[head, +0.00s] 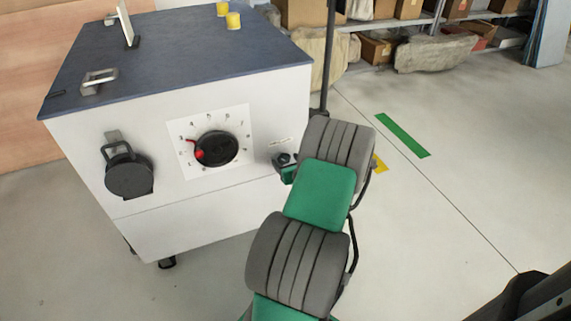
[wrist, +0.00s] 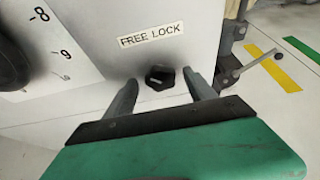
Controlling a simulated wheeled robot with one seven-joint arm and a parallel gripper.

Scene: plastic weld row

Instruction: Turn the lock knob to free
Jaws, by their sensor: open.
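The lock knob (wrist: 159,77) is a small black knob on the white front panel, under a label (wrist: 151,34) reading "FREE LOCK". In the wrist view my gripper (wrist: 165,84) is open, with one grey finger to each side of the knob. The fingertips do not appear to touch it. A light mark shows on the knob, but I cannot tell exactly which word it points to. In the head view my gripper (head: 285,165) is at the right side of the cabinet front, and my arm hides most of it and the knob.
The white cabinet (head: 230,210) has a large black dial (head: 217,149) with a red pointer and a black round part (head: 129,175) at left. Yellow pieces (head: 233,21) and a metal handle (head: 99,80) are on its blue top. Beside the knob is a metal lever (wrist: 255,64).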

